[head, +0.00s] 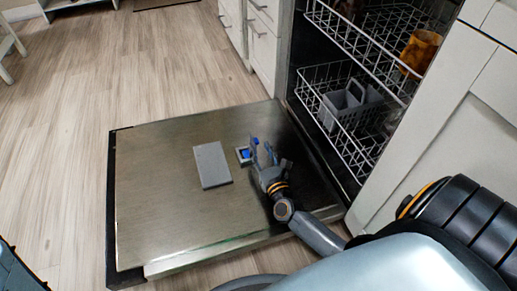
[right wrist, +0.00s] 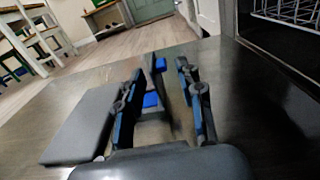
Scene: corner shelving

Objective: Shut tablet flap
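The dishwasher door (head: 150,190) lies open and flat. On it is a flat grey rectangular panel (head: 211,165), which also shows in the right wrist view (right wrist: 82,125); I cannot tell whether it is the flap. Beside it is a small pale-rimmed compartment (head: 243,155) with blue inside. My right gripper (head: 264,149) is just right of this compartment, low over the door. In the right wrist view its fingers (right wrist: 163,100) are spread apart, with blue and dark parts of the dispenser between them. Contact is unclear. My left gripper is not in view.
The dishwasher's lower rack (head: 318,78) holds a grey cutlery basket (head: 344,103). A brown cup (head: 420,50) sits in the upper rack. White cabinets (head: 440,150) flank the opening. The wooden floor (head: 120,70) left of the door is clear.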

